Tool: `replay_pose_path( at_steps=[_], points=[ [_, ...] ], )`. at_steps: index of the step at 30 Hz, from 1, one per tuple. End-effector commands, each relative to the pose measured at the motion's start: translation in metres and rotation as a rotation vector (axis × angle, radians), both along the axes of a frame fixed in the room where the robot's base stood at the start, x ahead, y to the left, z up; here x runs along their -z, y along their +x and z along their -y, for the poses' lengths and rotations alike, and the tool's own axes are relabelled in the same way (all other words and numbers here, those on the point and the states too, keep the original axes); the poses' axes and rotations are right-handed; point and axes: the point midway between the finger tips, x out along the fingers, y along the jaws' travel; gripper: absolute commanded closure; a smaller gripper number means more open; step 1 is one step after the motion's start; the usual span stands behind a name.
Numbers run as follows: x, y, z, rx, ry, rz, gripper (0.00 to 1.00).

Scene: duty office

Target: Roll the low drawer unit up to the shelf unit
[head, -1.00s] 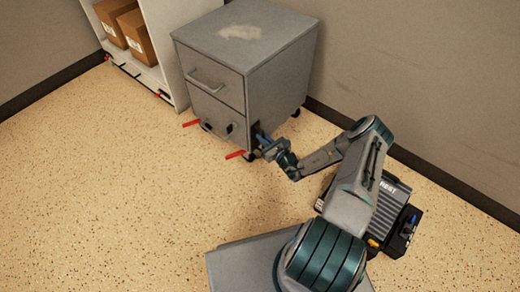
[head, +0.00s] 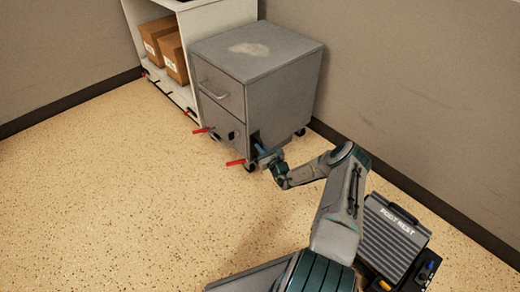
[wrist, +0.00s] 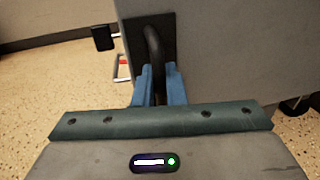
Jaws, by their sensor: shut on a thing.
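The low drawer unit (head: 277,93) is a grey metal box on castors, with a pale worn patch on top and red brake levers at its front castors. It stands upright close beside the white shelf unit (head: 218,15); I cannot tell whether the two touch. My gripper (head: 262,148) is at the low right side of the drawer unit. In the wrist view its blue fingers (wrist: 160,88) are shut on a dark curved handle (wrist: 153,45) set on a black plate. The far side of the drawer unit is hidden.
Two cardboard boxes (head: 162,47) stand in the shelf unit. A grey wall with a dark skirting runs behind the drawer unit and along the right. The speckled floor (head: 100,190) at the left is clear.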

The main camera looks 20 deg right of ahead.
Motion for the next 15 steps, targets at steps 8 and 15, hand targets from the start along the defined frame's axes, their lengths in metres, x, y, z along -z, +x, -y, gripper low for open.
replay_pose_path(
  at_steps=[8,15],
  points=[
    [-0.0022,0.0034,-0.0028,-0.003,0.0,0.003,0.74],
    [-0.0017,0.0013,0.0025,0.004,-0.001,0.002,0.74]
  ],
)
